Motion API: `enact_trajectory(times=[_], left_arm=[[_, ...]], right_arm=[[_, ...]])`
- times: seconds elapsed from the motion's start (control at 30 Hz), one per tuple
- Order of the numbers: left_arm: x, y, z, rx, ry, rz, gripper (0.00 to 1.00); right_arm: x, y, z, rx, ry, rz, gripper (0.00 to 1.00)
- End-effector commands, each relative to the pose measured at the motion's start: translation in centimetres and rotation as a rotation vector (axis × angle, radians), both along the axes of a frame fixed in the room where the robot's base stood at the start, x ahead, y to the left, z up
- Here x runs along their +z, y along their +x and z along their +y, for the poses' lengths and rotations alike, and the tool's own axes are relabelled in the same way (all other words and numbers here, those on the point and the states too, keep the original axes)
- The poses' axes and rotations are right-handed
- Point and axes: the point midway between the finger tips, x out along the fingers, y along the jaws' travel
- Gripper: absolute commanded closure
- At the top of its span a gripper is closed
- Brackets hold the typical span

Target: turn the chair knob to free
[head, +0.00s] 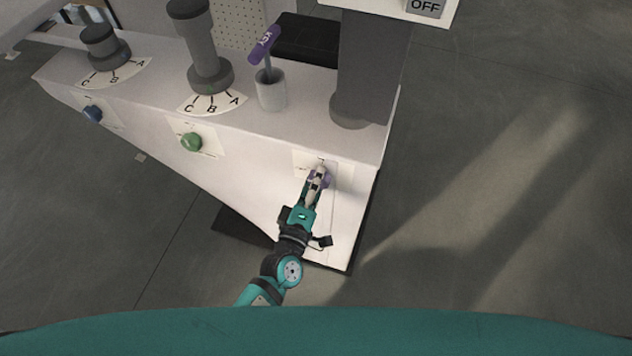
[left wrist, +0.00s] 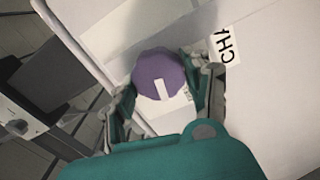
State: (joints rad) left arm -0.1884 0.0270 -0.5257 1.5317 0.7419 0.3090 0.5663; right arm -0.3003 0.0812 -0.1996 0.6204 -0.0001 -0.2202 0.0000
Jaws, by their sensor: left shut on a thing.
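The purple chair knob (head: 326,178) sits on the front face of the white cabinet, near its right end, mostly hidden behind my gripper in the head view. In the left wrist view the knob (left wrist: 160,72) is round and faceted, with a white pointer bar on its face. My left gripper (head: 317,180) reaches up to it from below. Its fingers in the wrist view (left wrist: 163,88) lie on both sides of the knob, shut on it. A label starting "CH" (left wrist: 225,45) is beside it; the scale marks are too small to read. My right gripper is not in view.
A green knob (head: 191,142) and a blue knob (head: 93,114) are on the same face, to the left. Grey columns with A, B, C scales (head: 205,50) stand on top, beside a grey cup (head: 271,97) with a purple-handled tool. Floor at the right is clear.

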Motion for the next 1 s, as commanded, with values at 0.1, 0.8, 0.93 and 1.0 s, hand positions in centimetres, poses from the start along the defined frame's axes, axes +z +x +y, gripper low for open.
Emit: enact_trajectory(times=[0.1, 0.8, 0.93, 1.0], left_arm=[[-0.26, -0.04, 0.04, 0.0, -0.072, 0.024, 0.82], [-0.24, -0.05, 0.05, 0.001, -0.22, 0.075, 0.82], [-0.24, -0.05, 0.04, 0.001, -0.22, 0.075, 0.82], [-0.25, -0.05, 0.05, 0.001, -0.22, 0.075, 0.49]], right_arm=[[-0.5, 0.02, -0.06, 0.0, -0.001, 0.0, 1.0], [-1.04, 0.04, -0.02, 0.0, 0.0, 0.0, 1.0], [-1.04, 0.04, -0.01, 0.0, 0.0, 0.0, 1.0], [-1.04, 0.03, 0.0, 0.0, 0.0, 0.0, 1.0]])
